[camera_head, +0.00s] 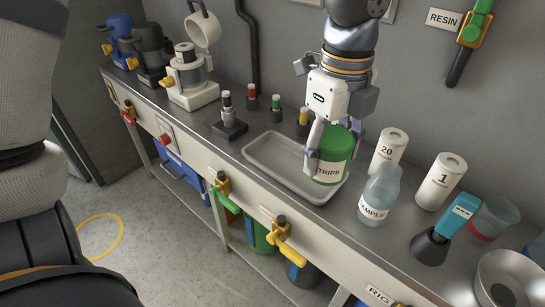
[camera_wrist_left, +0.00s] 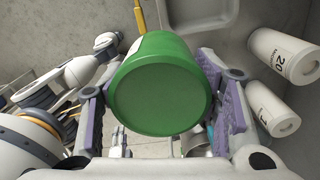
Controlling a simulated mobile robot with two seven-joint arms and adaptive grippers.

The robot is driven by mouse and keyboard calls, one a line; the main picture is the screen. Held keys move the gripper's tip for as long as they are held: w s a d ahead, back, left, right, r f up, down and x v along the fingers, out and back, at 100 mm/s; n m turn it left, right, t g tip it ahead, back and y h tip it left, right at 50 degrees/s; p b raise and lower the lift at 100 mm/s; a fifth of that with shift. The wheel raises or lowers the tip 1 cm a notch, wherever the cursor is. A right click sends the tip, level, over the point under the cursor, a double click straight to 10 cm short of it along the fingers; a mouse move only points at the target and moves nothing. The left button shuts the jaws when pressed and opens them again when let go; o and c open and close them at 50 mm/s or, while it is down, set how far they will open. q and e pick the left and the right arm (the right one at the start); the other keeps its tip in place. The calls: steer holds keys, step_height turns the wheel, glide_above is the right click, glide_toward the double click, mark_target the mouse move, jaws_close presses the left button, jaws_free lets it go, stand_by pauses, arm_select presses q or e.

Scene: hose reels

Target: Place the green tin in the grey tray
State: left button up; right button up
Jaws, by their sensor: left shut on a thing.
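The green tin (camera_head: 335,148) has a white label reading "TRIPS" at its visible part. My left gripper (camera_head: 325,142) is shut on it, with its fingers on the tin's sides. In the left wrist view the tin's round green end (camera_wrist_left: 160,95) fills the space between the purple finger pads. The grey tray (camera_head: 262,160) is a shallow rectangular pan on the metal bench. The tin is over the tray's right end and hides part of it; I cannot tell whether it touches the tray floor. My right gripper is not in view.
A clear SAMPLE bottle (camera_head: 378,195) stands close right of the tray. A dark block with a small bottle (camera_head: 229,122) is left of the tray. The tray's left part is empty.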

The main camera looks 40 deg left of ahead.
arm_select(q)
steer(key=shift+w+a, duration=0.1)
steer(key=shift+a, duration=0.2)
steer(key=w+a+f, duration=0.2)
steer(key=a+f, duration=0.1)
steer(key=w+a+f+b, duration=0.1)
steer(key=w+a+f, duration=0.4)
steer(key=a+f, duration=0.1)
steer(key=a, duration=0.1)
steer(key=shift+w+b, duration=0.2)
steer(key=shift+b, duration=0.2)
steer(key=shift+w+a+f, duration=0.15)
steer(key=shift+a+f, duration=0.05)
steer(key=shift+f, duration=0.8)
steer(key=shift+w+a+f, duration=0.15)
steer(key=shift+a+f, duration=0.05)
steer(key=shift+f, duration=0.75)
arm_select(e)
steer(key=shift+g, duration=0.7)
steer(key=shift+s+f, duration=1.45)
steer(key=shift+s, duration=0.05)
arm_select(q)
steer(key=shift+f, duration=0.1)
steer(key=o, duration=1.3)
steer(key=shift+f, duration=0.1)
steer(key=shift+o, duration=0.2)
step_height(320, 180, up, 12)
steer(key=shift+r, duration=0.2)
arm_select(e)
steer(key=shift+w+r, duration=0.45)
